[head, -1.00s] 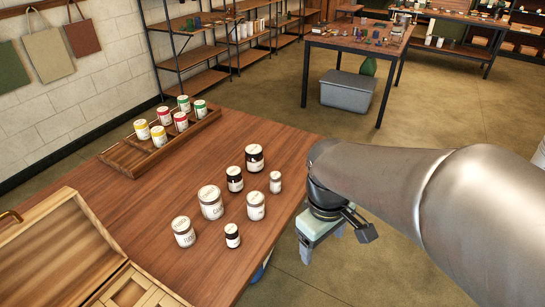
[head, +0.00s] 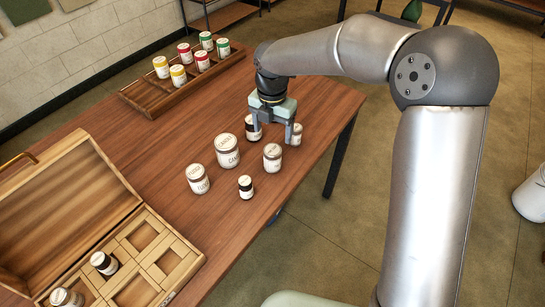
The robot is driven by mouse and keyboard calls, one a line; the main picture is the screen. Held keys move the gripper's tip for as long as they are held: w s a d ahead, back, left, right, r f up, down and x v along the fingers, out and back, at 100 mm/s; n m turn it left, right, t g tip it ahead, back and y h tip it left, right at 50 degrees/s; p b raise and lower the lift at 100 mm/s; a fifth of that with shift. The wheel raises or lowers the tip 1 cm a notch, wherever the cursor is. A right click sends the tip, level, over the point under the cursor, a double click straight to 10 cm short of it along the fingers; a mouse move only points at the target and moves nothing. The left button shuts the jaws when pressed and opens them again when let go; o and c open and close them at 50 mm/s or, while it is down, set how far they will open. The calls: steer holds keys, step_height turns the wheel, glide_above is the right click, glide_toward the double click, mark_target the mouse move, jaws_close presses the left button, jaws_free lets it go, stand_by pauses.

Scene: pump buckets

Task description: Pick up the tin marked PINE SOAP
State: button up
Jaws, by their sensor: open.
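The labels are too small to read surely, so I cannot tell which is PINE SOAP. My gripper (head: 272,134) is open, pointing down over the back of this group. Its left finger overlaps the dark jar, and its right finger is beside the small pale one. Another dark jar seen earlier is hidden behind the gripper.
A wooden tray (head: 150,108) at the back left holds yellow, red and green tins (head: 184,52). An open wooden case (head: 135,207) with compartments stands front left, with two jars (head: 104,263) in it. The table's right edge is close to the group.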

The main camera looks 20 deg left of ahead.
mark_target(272, 149)
step_height(272, 149, down, 6)
steer(key=shift+r, duration=0.25)
steer(key=shift+s+f+p, duration=0.2)
steer(key=shift+f+p, duration=0.4)
steer(key=shift+f, duration=2.15)
steer(key=c, duration=1.1)
steer(key=shift+r, duration=0.1)
